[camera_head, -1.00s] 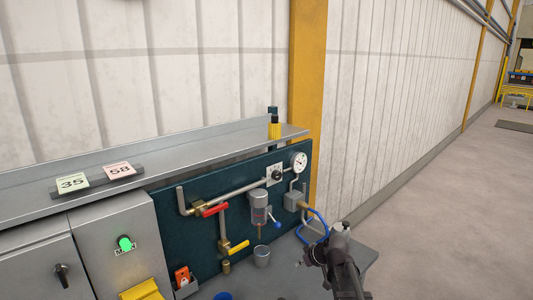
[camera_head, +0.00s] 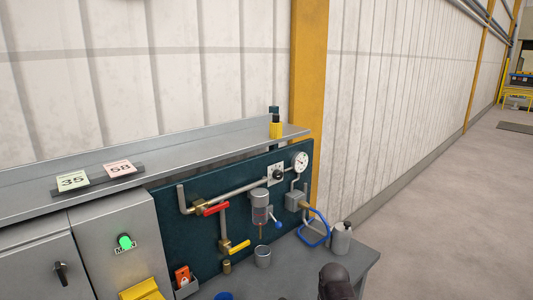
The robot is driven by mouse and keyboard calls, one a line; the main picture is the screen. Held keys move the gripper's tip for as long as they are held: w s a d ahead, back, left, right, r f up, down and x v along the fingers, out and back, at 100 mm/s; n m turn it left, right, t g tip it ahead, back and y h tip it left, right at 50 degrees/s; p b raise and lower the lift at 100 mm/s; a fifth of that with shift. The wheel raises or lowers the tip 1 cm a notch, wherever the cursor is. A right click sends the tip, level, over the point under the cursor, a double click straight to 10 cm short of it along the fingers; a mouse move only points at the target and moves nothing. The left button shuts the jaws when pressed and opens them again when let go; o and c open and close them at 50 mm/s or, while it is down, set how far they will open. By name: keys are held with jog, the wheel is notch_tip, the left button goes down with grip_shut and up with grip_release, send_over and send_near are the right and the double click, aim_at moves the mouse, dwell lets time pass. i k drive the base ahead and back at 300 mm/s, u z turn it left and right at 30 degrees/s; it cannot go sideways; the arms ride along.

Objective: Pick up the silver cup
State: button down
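The silver cup (camera_head: 263,257) stands upright on the grey bench, in front of the dark teal panel and below the clear cylinder unit. It is unobstructed, and nothing touches it from above. A dark rounded part of my arm shows at the bottom edge, right of the cup and apart from it. My gripper's fingers do not show, so whether they are open or shut is hidden.
A grey bottle (camera_head: 341,239) stands at the bench's right, beside a blue loop handle (camera_head: 313,229). A brass fitting (camera_head: 227,267) is left of the cup. A blue container (camera_head: 224,296) is cut off at the bottom edge. Red (camera_head: 216,209) and yellow (camera_head: 239,247) valve levers project from the panel.

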aim_at(262, 252)
jog(key=u, duration=0.1)
jog(key=k, duration=0.55)
jog(key=z, duration=0.9)
jog(key=i, duration=1.2)
jog(key=z, duration=0.05)
